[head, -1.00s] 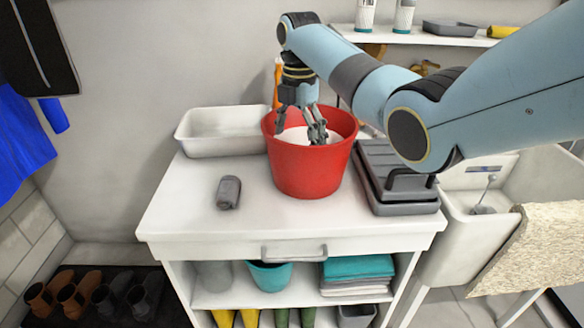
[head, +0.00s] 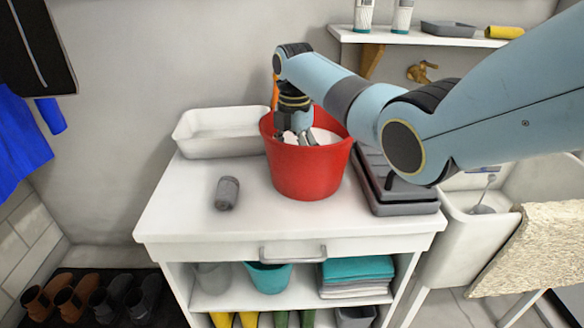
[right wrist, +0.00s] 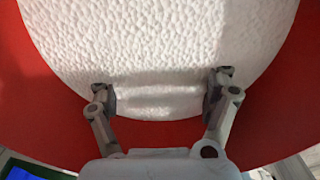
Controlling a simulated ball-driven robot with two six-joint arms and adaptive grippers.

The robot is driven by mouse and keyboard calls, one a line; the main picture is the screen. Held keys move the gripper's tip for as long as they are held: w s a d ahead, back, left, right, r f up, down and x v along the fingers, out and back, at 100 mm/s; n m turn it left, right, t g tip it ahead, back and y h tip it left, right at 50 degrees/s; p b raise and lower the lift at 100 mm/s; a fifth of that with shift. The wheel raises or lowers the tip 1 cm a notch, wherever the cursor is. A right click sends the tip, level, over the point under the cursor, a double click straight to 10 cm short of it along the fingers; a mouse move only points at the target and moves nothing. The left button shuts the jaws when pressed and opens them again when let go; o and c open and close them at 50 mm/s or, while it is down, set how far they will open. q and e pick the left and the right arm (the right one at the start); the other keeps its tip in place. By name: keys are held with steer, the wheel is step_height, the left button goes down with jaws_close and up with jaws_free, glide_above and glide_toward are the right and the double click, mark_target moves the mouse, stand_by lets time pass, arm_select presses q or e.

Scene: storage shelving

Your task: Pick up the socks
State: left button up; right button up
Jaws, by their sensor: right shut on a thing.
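The socks, seemingly the dark grey rolled bundle (head: 227,193), lie on the white cabinet top left of the red bucket (head: 305,170). My right gripper (head: 305,138) reaches down into the bucket, apart from the grey bundle. In the right wrist view my right gripper (right wrist: 160,95) has its two fingers on either side of a ridge of a white, bumpy-textured thing (right wrist: 160,45) in the bucket and is shut on it. The white thing also shows inside the bucket rim in the head view (head: 325,136). My left gripper is not in view.
A white tray (head: 215,143) stands behind the grey bundle. Dark grey stacked trays (head: 395,200) stand right of the bucket. A wall shelf (head: 450,39) is at the back right, a sink (head: 480,215) at the right. The cabinet's front left top is clear.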

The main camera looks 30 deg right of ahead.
step_height(320, 180, up, 10)
steer(key=p, duration=0.1)
stand_by(0.5)
steer(key=shift+r+p, duration=0.1)
steer(key=shift+p, duration=0.25)
step_height(320, 180, up, 8)
steer(key=p, duration=0.6)
step_height(320, 180, down, 8)
steer(key=b, duration=0.6)
steer(key=shift+f, duration=0.2)
steer(key=shift+r, duration=0.1)
